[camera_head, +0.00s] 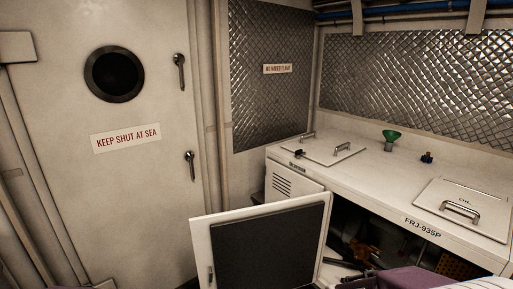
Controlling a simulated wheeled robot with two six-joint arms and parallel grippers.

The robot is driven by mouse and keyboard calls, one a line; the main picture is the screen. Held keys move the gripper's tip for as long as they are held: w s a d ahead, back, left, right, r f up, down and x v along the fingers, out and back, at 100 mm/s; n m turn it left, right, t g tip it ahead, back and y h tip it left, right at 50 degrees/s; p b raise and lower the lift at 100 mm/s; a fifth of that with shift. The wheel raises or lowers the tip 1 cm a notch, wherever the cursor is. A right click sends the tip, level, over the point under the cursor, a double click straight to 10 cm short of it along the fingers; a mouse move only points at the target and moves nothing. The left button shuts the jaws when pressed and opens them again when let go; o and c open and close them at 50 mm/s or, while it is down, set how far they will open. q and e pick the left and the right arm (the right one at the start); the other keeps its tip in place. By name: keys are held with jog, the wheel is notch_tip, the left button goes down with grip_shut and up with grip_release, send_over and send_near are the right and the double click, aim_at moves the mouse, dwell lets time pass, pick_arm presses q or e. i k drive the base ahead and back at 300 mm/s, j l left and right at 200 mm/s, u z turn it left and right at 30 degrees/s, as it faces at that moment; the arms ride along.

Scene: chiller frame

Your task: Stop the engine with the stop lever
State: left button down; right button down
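A white engine enclosure (375,184) marked FRJ-935P stands at the right with its front door (203,240) swung open. Orange and dark machinery (363,250) shows in the shadowed opening. I cannot pick out a stop lever for sure. A small black fitting (299,154) sits on the enclosure's top near its left end. A purple part, likely my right arm, enters at the bottom right, with dark pieces at its left in front of the opening. I cannot make out its fingers. My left gripper is not in view; a purple edge shows at the bottom left.
A green funnel (391,137), a small dark blue and yellow fitting (427,157) and a handled OIL hatch (462,207) are on the enclosure's top. A closed white door (130,190) marked KEEP SHUT AT SEA stands left. The open enclosure door bounds the opening's left side.

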aim_at(401, 252)
jog(key=z, duration=1.55)
